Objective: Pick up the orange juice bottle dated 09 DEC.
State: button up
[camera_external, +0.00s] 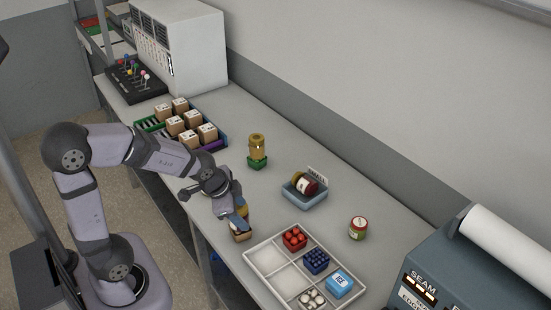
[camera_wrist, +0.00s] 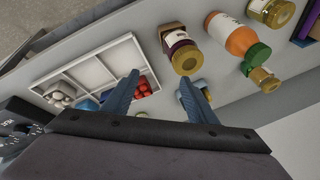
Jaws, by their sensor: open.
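An orange bottle (camera_wrist: 240,40) with a green cap and a white label shows at the upper right of the camera_wrist view. The date on its label is too small to read. I cannot make it out in the camera_external view, where my arm covers part of the bench. My gripper (camera_wrist: 158,90) is open, its two blue fingers apart with no bottle between them. In the camera_external view my gripper (camera_external: 236,220) is low over the bench's front edge, beside a brown holder (camera_external: 242,236). The bottle lies right of the fingers in the camera_wrist view.
A purple-labelled jar (camera_wrist: 184,55) and a gold-lidded jar (camera_wrist: 270,12) flank the bottle. A blue bin (camera_external: 304,198), a jar (camera_external: 358,228), a gold-lidded jar (camera_external: 257,146) and a crate of boxes (camera_external: 212,142) stand on the bench.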

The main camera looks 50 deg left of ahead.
jog(key=w+a+n+t+b, duration=0.1)
jog(key=w+a+t+b, duration=0.1)
jog(key=a, duration=0.4)
jog(key=w+a+n+t+b, duration=0.2)
jog(key=w+a+t+b, duration=0.1)
jog(key=a+t+b, duration=0.2)
jog(key=w+a+n+t+b, duration=0.1)
jog(key=w+a+t+b, duration=0.1)
jog(key=a, duration=0.5)
jog(key=shift+w+a+f+n+t+y+b, duration=0.1)
jog(key=shift+w+a+n+t+y+b, duration=0.25)
jog(key=shift+t+b, duration=0.55)
jog(key=s+t+h+b, duration=0.1)
jog(key=s, duration=0.1)
jog(key=s+n+t+h+b, duration=0.1)
jog(key=shift+s+b, duration=0.35)
jog(key=shift+s, duration=0.05)
jog(key=shift+s+a+f+m+h, duration=0.1)
jog(key=shift+s+f+m+h, duration=0.35)
jog(key=shift+s+f+h, duration=0.35)
jog(key=shift+w+d+p, duration=0.2)
jog(key=shift+w+p, duration=0.1)
jog(key=shift+w, duration=0.55)
jog(key=shift+w+d+p, duration=0.25)
jog(key=shift+w, duration=0.65)
jog(key=shift+w+d+p, duration=0.2)
jog(key=shift+w+p, duration=0.1)
jog(key=shift+w, duration=1.2)
